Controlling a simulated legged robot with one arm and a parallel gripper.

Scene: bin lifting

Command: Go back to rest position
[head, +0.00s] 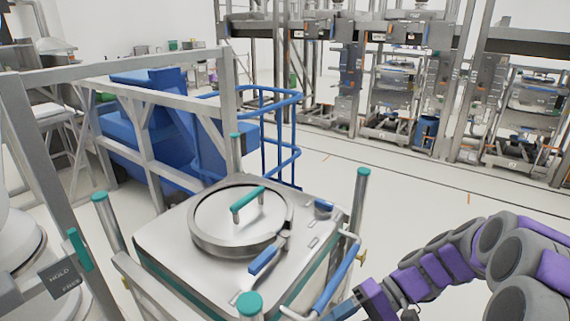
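A steel bin (170,249) with a flat square top stands in the lower middle of the head view. Its round lid (215,215) lies flat on top and carries a teal handle (248,204). A clamp lever with a blue grip (263,260) reaches across the lid's rim. Corner posts with teal caps (363,171) rise around the bin. My purple and grey arm comes in from the lower right. Its end, with my gripper (374,301), is low beside the bin's right side, near a blue rail (336,287). The fingers cannot be made out.
A grey metal frame (150,92) stands to the left, with a large blue container (190,138) behind it. A blue tubular guard (281,155) is behind the bin. Steel racks (347,85) line the back. The white floor (400,190) right of the bin is clear.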

